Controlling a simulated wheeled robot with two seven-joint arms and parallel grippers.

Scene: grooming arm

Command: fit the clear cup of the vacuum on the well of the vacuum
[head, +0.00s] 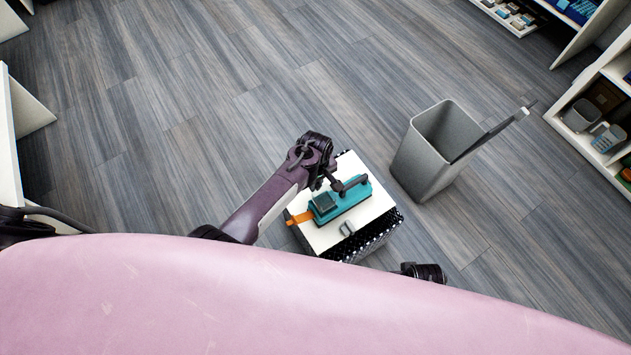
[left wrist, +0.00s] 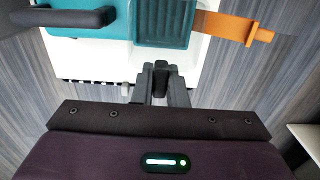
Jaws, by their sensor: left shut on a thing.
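The teal vacuum (head: 343,205) lies on a white-topped stand, its dark handle (head: 352,184) at the right and an orange end at the left. It also shows in the left wrist view (left wrist: 105,50).
A small grey object (head: 347,229) is on the near side of the white stand top (head: 318,235). A grey bin (head: 425,160) stands to the right. Shelves line the right and left edges. My right gripper (head: 425,272) shows partly near the stand. The floor beyond is clear.

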